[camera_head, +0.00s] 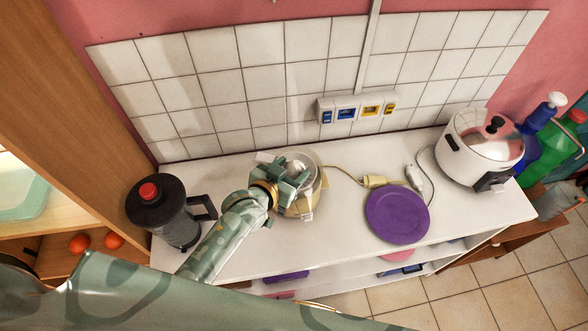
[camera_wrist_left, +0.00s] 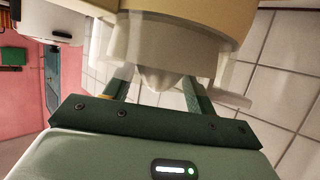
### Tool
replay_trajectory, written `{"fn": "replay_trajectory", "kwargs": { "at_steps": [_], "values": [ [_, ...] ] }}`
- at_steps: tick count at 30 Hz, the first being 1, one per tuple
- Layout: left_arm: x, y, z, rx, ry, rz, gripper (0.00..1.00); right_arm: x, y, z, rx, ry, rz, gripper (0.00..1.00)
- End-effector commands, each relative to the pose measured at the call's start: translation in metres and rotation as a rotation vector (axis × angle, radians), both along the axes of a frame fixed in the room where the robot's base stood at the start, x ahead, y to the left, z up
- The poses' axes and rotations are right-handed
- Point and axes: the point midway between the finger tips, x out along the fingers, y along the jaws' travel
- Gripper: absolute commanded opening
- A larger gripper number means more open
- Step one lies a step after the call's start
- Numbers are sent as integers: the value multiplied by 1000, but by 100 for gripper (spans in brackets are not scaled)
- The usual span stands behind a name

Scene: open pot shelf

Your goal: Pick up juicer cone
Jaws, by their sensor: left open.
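The juicer (camera_head: 307,190), a cream and pale yellow appliance, stands on the white counter near the tiled wall. Its whitish juicer cone (camera_wrist_left: 160,78) shows in the left wrist view, pointing towards my palm below the pale strainer bowl (camera_wrist_left: 160,50). My left gripper (camera_head: 288,176) is over the juicer and hides part of it in the head view. In the left wrist view the left gripper (camera_wrist_left: 158,88) is open, with one finger on each side of the cone. I cannot tell whether the fingers touch it. My right gripper is not in view.
A dark blender with a red cap (camera_head: 165,210) stands left of my forearm. A purple plate (camera_head: 397,215), a plug with a yellow cord (camera_head: 373,181) and a white cooker (camera_head: 482,150) are to the right. The counter front between juicer and plate is clear.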

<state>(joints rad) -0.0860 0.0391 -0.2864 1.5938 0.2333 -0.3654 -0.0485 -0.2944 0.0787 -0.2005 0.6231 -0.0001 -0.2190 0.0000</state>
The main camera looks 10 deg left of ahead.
Motion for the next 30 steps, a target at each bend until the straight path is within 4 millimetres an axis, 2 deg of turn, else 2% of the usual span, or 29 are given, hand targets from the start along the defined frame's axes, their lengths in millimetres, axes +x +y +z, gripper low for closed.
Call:
{"fn": "replay_trajectory", "kwargs": {
  "at_steps": [3, 11, 12, 14, 24, 30],
  "values": [
    [12, -5, -6, -1, -1, -1, 56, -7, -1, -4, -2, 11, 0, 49],
    [15, -6, -6, 1, 0, -1, 56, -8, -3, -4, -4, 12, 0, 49],
    [14, -6, -6, 1, 0, -1, 45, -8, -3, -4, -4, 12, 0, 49],
    [14, -6, -6, 1, 0, -1, 29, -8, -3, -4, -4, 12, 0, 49],
    [14, -5, -5, 1, 0, -1, 29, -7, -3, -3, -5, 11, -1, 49],
    [16, -4, 5, 1, -1, 0, 29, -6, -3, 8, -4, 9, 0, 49]
  ]
}}
